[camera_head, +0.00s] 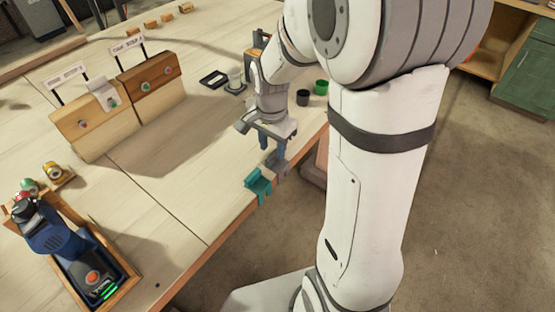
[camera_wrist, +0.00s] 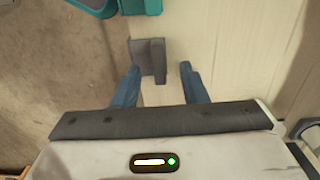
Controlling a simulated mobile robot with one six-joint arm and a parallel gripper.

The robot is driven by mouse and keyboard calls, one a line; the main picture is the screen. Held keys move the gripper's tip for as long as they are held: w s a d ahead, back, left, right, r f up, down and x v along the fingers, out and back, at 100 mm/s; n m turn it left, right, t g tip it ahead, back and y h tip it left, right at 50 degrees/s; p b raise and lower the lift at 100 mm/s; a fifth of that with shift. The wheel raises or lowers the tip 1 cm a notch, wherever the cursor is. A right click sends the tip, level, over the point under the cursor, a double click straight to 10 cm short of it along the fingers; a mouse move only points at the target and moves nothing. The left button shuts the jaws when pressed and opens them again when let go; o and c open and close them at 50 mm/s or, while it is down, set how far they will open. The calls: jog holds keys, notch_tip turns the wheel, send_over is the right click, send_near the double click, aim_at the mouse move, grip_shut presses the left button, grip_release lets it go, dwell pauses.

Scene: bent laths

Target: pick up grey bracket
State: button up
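The grey bracket (camera_wrist: 149,58) sits at the table's edge, just past the fingertips in the wrist view. It has a flat plate and a raised upright part. In the head view the grey bracket (camera_head: 279,167) shows right below my gripper (camera_head: 270,147), partly hidden by it. In the wrist view my gripper (camera_wrist: 160,76) is open, with two blue fingers apart and nothing between them. The bracket lies within the width of the gap, nearer the left finger. I cannot tell the exact height of the fingertips above it.
A teal bracket (camera_head: 258,182) sits at the table edge beside the grey one, also at the top of the wrist view (camera_wrist: 132,6). Two cups (camera_head: 303,97) (camera_head: 321,87) stand behind my arm. Wooden panels (camera_head: 150,86) stand left. Table between is clear.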

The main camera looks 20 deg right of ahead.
notch_tip(320, 180, down, 2)
jog(key=shift+f, duration=0.15)
grip_shut()
dwell(0.4)
